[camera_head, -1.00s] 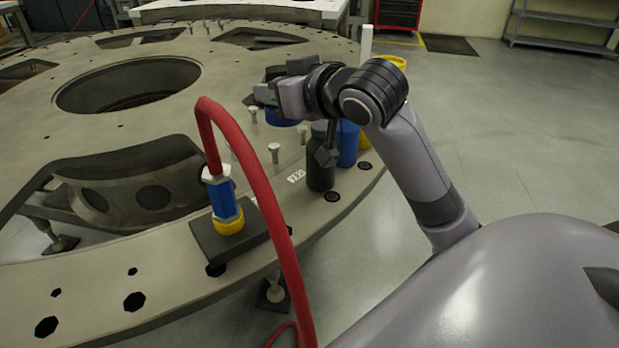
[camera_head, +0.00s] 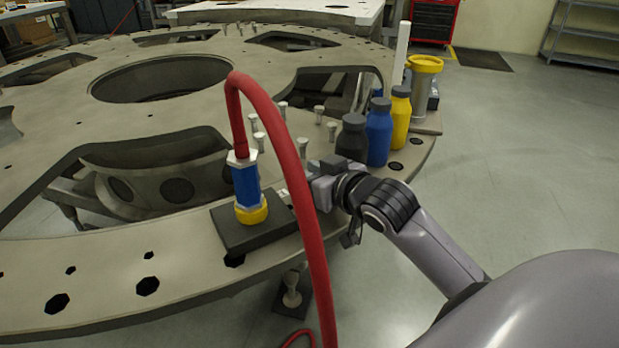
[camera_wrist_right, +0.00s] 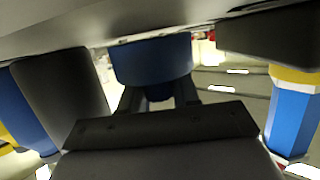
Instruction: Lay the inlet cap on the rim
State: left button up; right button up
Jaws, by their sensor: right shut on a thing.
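My right gripper (camera_head: 312,178) is low over the front edge of the plate, partly behind the red hose. In the right wrist view the fingers (camera_wrist_right: 160,100) are shut on a blue round cap (camera_wrist_right: 150,62). The cap is close to the plate surface; whether it touches is unclear. In the head view the hose and gripper hide the cap. A yellow rim (camera_head: 425,63) tops a grey upright pipe at the back right of the plate, well away from the gripper. My left gripper is not in view.
A blue connector (camera_head: 246,186) with a red hose (camera_head: 290,150) stands on a dark block (camera_head: 228,232) left of the gripper. Black (camera_head: 352,140), blue (camera_head: 379,135) and yellow (camera_head: 400,110) bottles stand to its right. Several bolts (camera_head: 258,140) stand behind. The plate (camera_head: 110,290) has large openings.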

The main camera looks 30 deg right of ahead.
jog(key=shift+f, duration=0.25)
jog(key=o, duration=1)
